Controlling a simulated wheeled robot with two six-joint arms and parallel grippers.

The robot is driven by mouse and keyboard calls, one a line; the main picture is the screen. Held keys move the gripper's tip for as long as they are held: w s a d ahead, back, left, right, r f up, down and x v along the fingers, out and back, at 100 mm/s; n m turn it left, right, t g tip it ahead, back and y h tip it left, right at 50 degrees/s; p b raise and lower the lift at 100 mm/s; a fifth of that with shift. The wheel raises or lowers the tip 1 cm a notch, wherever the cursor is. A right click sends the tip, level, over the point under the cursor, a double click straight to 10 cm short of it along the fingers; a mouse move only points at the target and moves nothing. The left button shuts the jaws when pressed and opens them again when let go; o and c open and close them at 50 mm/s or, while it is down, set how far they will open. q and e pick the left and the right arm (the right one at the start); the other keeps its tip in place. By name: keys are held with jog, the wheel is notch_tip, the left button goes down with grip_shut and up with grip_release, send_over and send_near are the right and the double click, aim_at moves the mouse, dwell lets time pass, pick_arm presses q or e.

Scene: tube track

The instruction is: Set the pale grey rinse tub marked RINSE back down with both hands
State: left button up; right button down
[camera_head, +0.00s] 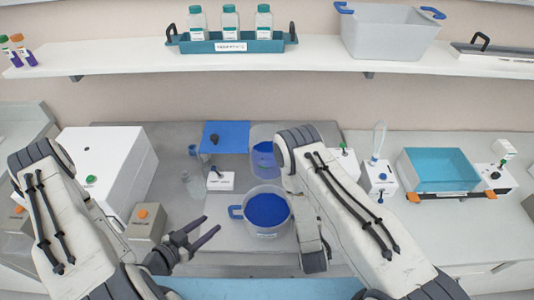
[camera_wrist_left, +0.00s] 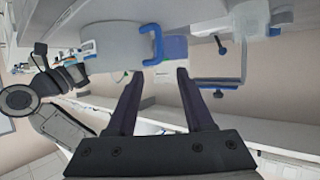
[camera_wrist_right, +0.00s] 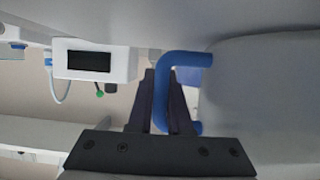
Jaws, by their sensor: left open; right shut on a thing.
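The pale grey tub (camera_head: 268,232) is at mid-bench, with blue inside and a label on its front too small to read. Its left blue handle (camera_head: 236,212) is free; its right side is hidden behind my right arm. My left gripper (camera_head: 206,226) is open and empty, left of and in front of that handle and apart from it. In the left wrist view the handle (camera_wrist_left: 156,45) shows just beyond the open fingers. In the right wrist view my right gripper (camera_wrist_right: 161,75) is shut on a blue handle (camera_wrist_right: 186,60) against a grey wall. I cannot tell whether the tub touches the bench.
A blue-filled clear container (camera_head: 263,143) stands behind the tub, partly hidden by my right arm. A small white box (camera_head: 221,181) and a clear bottle (camera_head: 193,185) stand behind left. A white machine (camera_head: 105,160) is at left, a teal-filled tray (camera_head: 440,172) at right.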

pick_arm(q)
jog(key=shift+v, duration=1.45)
pick_arm(e)
jog(key=c, duration=0.8)
grip_release()
jog(key=shift+o, duration=0.2)
jog(key=shift+s, duration=0.25)
pick_arm(q)
notch_tip(320, 180, down, 3)
jog(key=b, duration=0.3)
pick_arm(e)
jog(key=v, duration=0.7)
jog(key=shift+s+a, duration=0.1)
jog(key=shift+s, duration=0.15)
jog(key=shift+s+r+p, duration=0.4)
jog(key=shift+r+p, duration=0.15)
jog(key=shift+p, duration=0.1)
pick_arm(q)
jog(key=shift+r+p, duration=0.3)
jog(key=shift+r, duration=0.65)
pick_arm(e)
jog(key=shift+s+r, duration=0.2)
jog(key=shift+s, duration=0.5)
